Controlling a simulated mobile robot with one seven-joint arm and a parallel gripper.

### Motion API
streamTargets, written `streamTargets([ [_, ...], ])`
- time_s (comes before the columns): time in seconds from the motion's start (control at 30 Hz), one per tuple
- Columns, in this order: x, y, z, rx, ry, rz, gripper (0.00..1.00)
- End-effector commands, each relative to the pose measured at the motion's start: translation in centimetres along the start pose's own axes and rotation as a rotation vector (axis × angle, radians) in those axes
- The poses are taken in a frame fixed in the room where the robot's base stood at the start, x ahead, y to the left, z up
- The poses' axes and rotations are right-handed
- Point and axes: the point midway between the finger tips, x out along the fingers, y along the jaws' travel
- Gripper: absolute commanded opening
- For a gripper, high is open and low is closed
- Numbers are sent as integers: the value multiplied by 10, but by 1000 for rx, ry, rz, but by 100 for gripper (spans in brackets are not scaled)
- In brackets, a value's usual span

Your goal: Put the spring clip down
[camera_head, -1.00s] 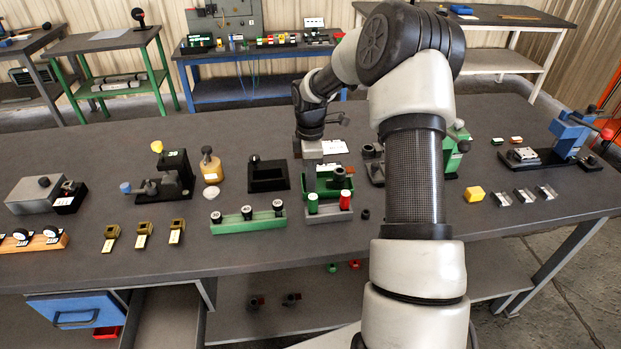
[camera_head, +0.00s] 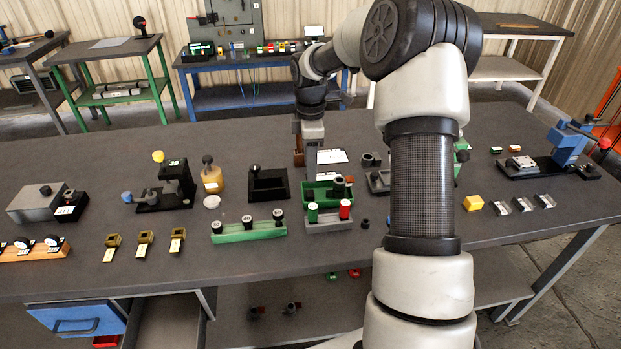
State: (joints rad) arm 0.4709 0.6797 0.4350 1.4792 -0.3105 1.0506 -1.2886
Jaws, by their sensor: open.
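My gripper (camera_head: 310,165) points down at the back left edge of a green tray (camera_head: 322,200) near the middle of the bench; its jaws are open. No spring clip can be made out at the jaws; the tray's inside is small and partly hidden by the gripper. A dark grey round part (camera_head: 338,187) sits at the right in the tray. Three small silver bent pieces, which may be clips, lie at the right of the bench, the nearest at its left (camera_head: 502,207).
A grey rack (camera_head: 329,223) with green and red capped cylinders stands just in front of the tray. A black tray (camera_head: 268,185) and green gauge block (camera_head: 248,231) are to the left. A white card (camera_head: 332,156) lies behind. My arm covers the bench right of centre.

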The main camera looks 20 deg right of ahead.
Motion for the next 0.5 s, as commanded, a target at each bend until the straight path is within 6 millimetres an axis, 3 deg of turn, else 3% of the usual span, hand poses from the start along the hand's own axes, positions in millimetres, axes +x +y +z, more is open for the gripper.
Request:
streamTargets([
  [0.2,-32,0,0,0,0,1,42],
  [0.5,-38,0,0,0,0,-1,42],
])
